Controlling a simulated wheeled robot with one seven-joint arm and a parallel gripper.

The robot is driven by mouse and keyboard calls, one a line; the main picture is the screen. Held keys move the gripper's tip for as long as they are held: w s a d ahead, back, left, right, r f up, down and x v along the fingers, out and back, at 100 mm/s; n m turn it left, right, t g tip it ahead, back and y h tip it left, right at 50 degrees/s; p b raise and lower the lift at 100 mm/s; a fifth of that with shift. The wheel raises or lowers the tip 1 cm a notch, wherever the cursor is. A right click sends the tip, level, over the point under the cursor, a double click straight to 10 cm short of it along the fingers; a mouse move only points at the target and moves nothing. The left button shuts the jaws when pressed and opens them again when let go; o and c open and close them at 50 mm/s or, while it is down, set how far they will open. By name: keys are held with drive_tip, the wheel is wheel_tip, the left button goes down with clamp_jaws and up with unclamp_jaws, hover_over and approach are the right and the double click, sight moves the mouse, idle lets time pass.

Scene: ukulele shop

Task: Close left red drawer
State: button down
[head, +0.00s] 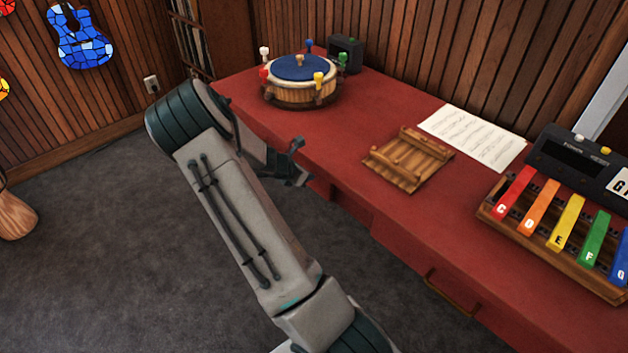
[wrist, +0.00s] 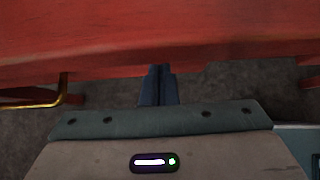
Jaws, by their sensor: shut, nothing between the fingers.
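The red desk (head: 345,165) has drawers under its top. A red part below the desk edge (head: 320,188), beside my gripper, looks like the left drawer, mostly hidden by my arm; how far it stands out I cannot tell. My gripper (head: 300,178) is at the desk's front left, partly hidden behind my forearm. In the wrist view my gripper (wrist: 158,70) is shut and empty, its fingertips at the lower edge of a red surface (wrist: 160,35); touching or not I cannot tell. A brass handle (wrist: 62,92) shows to its left.
Another brass handle (head: 452,292) is on the desk front at right. On the desk stand a round drum-like game (head: 300,92), a wooden rack (head: 408,160), sheet music (head: 473,136) and a coloured xylophone (head: 555,232).

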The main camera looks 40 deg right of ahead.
drive_tip(key=shift+w+d+r, duration=0.1)
drive_tip(key=shift+d, duration=0.45)
drive_tip(key=shift+d, duration=0.1)
drive_tip(key=shift+r, duration=0.1)
drive_tip(key=s+a+r, duration=0.1)
drive_tip(key=a+r, duration=0.5)
drive_tip(key=a, duration=0.5)
drive_tip(key=shift+a+r+p, duration=0.3)
drive_tip(key=shift+a+r, duration=0.1)
